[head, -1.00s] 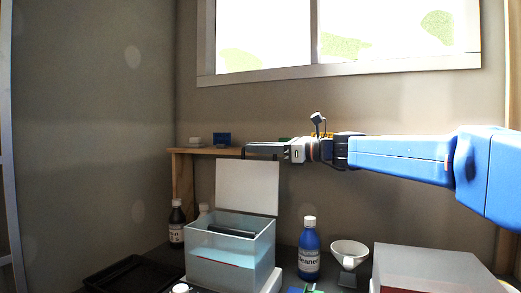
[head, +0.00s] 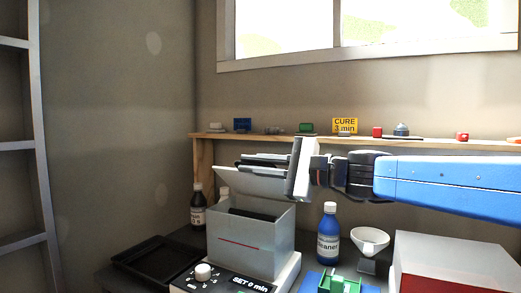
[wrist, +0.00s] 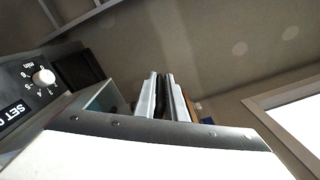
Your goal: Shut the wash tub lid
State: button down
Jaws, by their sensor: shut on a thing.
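The wash tub (head: 255,248) is a grey translucent box on a base with a dial and a "SET 0 min" label. Its pale lid (head: 248,184) is tilted over the tub, raised at an angle, with a dark opening showing beneath. My gripper (head: 245,161) is at the lid's upper edge, its fingers pointing left and shut on the lid. In the wrist view, the fingers (wrist: 163,98) are close together, and the part of the lid between them is hard to make out. The tub's dial (wrist: 43,77) shows at the left there.
A blue cleaner bottle (head: 328,235) and a white funnel (head: 370,240) stand right of the tub. A dark bottle (head: 198,208) is behind left, and a black tray (head: 158,262) lies left. A wooden shelf (head: 430,143) with small items runs behind my arm.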

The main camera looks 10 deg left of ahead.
jog(key=s+f+n, duration=0.2)
jog(key=f+n, duration=0.1)
jog(key=f, duration=0.3)
jog(key=s+a+f+n, duration=0.1)
jog(key=s+f+n, duration=0.1)
jog(key=f, duration=0.4)
jog(key=shift+s+a+f+n, duration=0.25)
jog(key=shift+a+f+n, duration=0.1)
jog(key=shift+n, duration=0.45)
jog(key=c, duration=1.8)
grip_release()
jog(key=shift+c, duration=0.2)
jog(key=shift+d, duration=0.2)
jog(key=v, duration=1.7)
jog(key=shift+r, duration=0.1)
jog(key=shift+s, duration=0.1)
